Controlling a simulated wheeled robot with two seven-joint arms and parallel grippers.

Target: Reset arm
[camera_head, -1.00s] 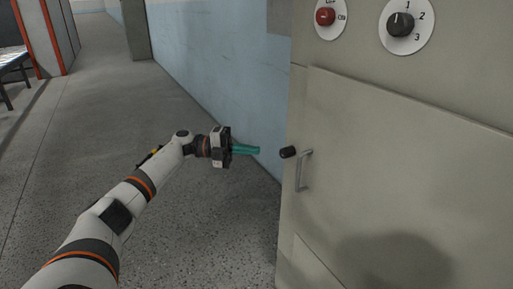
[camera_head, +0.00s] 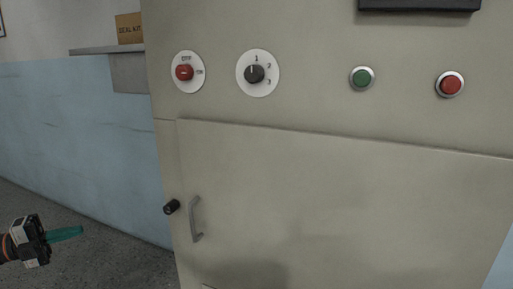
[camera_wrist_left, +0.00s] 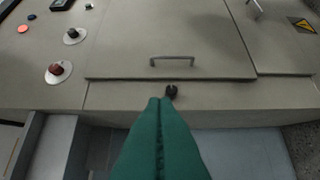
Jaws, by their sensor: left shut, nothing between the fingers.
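My left gripper (camera_head: 66,233) is at the lower left of the head view, with its teal fingers shut and empty. It is apart from the cabinet, to the left of the black knob (camera_head: 172,207) and the metal handle (camera_head: 195,219). In the left wrist view the closed teal fingers (camera_wrist_left: 158,104) point toward the cabinet, with the black knob (camera_wrist_left: 171,91) just past the tips and the handle (camera_wrist_left: 172,61) beyond it. Most of the left arm is out of the head view. My right gripper is not in view.
The beige cabinet (camera_head: 340,200) fills the right side, with a red switch (camera_head: 184,73), a numbered dial (camera_head: 255,74), a green button (camera_head: 362,78) and a red button (camera_head: 449,84). A shelf (camera_head: 108,50) holds a cardboard box (camera_head: 129,28). Floor is clear at lower left.

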